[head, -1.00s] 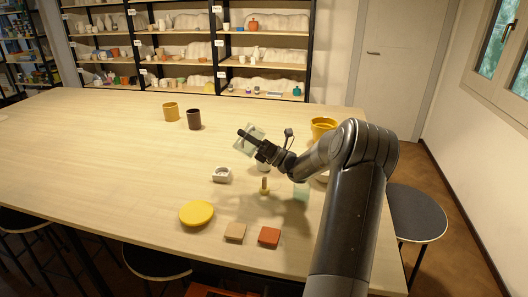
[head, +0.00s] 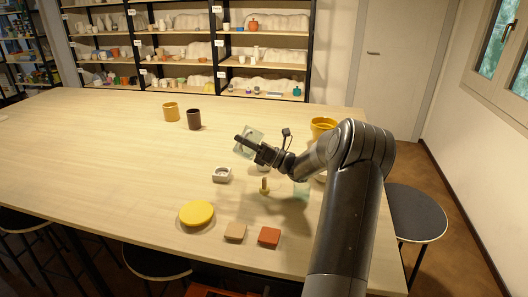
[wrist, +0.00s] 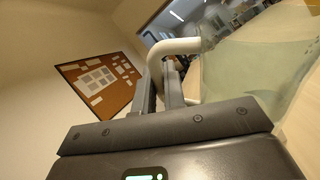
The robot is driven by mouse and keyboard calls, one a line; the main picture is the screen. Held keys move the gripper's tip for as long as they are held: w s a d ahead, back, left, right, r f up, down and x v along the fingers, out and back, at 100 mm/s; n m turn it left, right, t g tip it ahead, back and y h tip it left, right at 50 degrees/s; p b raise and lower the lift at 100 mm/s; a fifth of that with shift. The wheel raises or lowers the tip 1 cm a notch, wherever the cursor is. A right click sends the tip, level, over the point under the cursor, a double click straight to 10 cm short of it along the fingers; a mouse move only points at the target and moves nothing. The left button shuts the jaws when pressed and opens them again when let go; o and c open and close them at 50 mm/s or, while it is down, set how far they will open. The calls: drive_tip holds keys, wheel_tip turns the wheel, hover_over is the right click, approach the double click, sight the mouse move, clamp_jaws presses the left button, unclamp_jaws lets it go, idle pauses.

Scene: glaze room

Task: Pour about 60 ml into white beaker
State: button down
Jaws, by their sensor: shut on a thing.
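My gripper (head: 246,145) is above the middle of the table, shut on the handle of a pale green, see-through jug (head: 243,151). The jug is tilted, and the gripper hides part of it. In the wrist view its white handle (wrist: 178,47) passes between the fingers and its clear green body (wrist: 250,75) fills the right side. A pale vessel (head: 263,168) stands on the table just below my gripper, mostly hidden; it may be the white beaker. I cannot see any stream or the liquid level.
A small white square dish (head: 221,174) and a wooden peg-like piece (head: 264,185) stand close by. A yellow disc (head: 197,213), tan tile (head: 235,231) and red tile (head: 269,236) lie nearer. Yellow (head: 171,112) and dark (head: 194,119) cups are behind left; a yellow pot (head: 322,126) is behind right.

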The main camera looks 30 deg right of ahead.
drive_tip(key=a+f+n+g+h, duration=0.2)
drive_tip(key=a+f+n+g, duration=0.3)
drive_tip(key=f+n, duration=0.2)
drive_tip(key=shift+w+a+f, duration=0.2)
drive_tip(key=shift+w+f, duration=0.15)
drive_tip(key=shift+f, duration=0.4)
idle(2.0)
